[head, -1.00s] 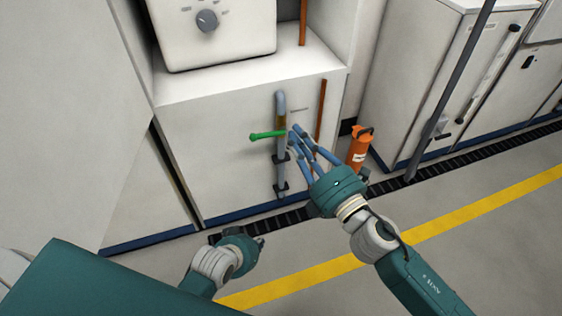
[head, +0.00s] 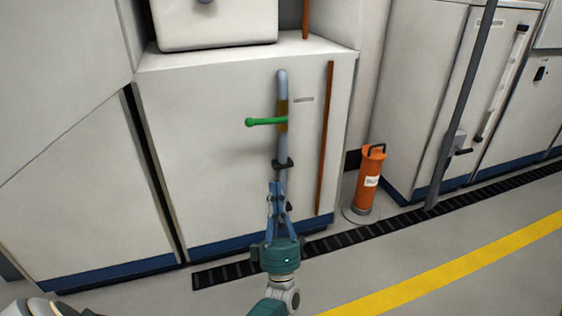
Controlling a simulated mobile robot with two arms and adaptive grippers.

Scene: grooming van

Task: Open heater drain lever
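The green drain lever (head: 264,122) sticks out level to the left from a brass-coloured valve (head: 282,108) on a vertical grey pipe (head: 282,150). The pipe runs down the front of a white cabinet (head: 220,160).
A white box (head: 215,25) stands on the cabinet. A thin copper pipe (head: 326,140) runs right of the valve. An orange cylinder (head: 370,185) stands on the floor to the right. A dark pole (head: 462,100) rises farther right. A black floor grate (head: 345,238) runs along the cabinets.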

